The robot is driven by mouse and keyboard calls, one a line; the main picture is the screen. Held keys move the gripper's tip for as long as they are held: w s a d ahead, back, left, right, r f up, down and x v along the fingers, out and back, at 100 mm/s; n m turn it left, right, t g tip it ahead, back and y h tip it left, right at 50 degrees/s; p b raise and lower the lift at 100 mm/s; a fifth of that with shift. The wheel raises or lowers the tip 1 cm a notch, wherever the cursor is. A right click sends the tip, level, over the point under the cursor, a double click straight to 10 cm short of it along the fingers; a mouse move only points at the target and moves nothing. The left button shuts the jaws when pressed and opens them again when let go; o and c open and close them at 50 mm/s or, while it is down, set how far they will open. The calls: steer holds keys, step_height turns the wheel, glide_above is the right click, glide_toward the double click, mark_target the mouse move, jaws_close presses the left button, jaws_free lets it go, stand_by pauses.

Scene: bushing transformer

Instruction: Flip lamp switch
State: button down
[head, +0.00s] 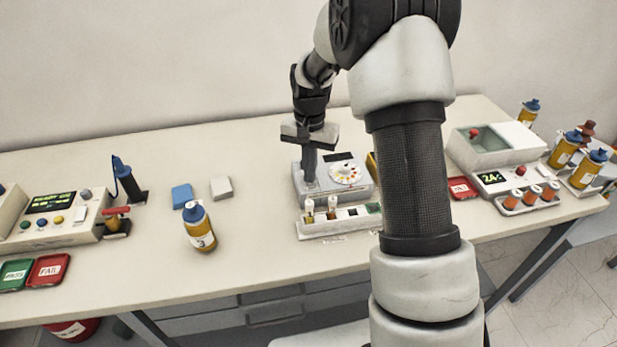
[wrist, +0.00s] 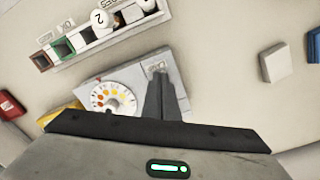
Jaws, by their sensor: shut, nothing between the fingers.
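The grey box with a round colour dial (head: 345,172) stands mid-table in the head view. Its dial (wrist: 113,98) also shows in the wrist view, with orange and yellow dots around it. I take this box to be the lamp unit, but no switch can be made out. My gripper (head: 310,182) points down at the left part of the box's top. In the wrist view my gripper (wrist: 160,76) is shut and empty, its tips at a small label on the box. Whether the tips touch the box I cannot tell.
A white rack (head: 340,222) with small vials stands in front of the box. A bottle (head: 199,228), a blue block (head: 182,196) and a grey block (head: 221,188) stand to the left. A grey instrument (head: 492,160) is at the right. The table between blocks and box is clear.

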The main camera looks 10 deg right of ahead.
step_height(320, 180, up, 7)
steer(key=p, duration=0.4)
steer(key=shift+p, duration=0.3)
stand_by(0.3)
steer(key=shift+f, duration=0.1)
steer(key=s+r+n+t, duration=0.4)
steer(key=s+r, duration=1.4)
steer(key=r, duration=0.1)
steer(key=s+n+t, duration=0.1)
steer(key=s+n, duration=0.1)
steer(key=s, duration=0.8)
steer(key=shift+r+t, duration=0.25)
steer(key=shift+t, duration=0.05)
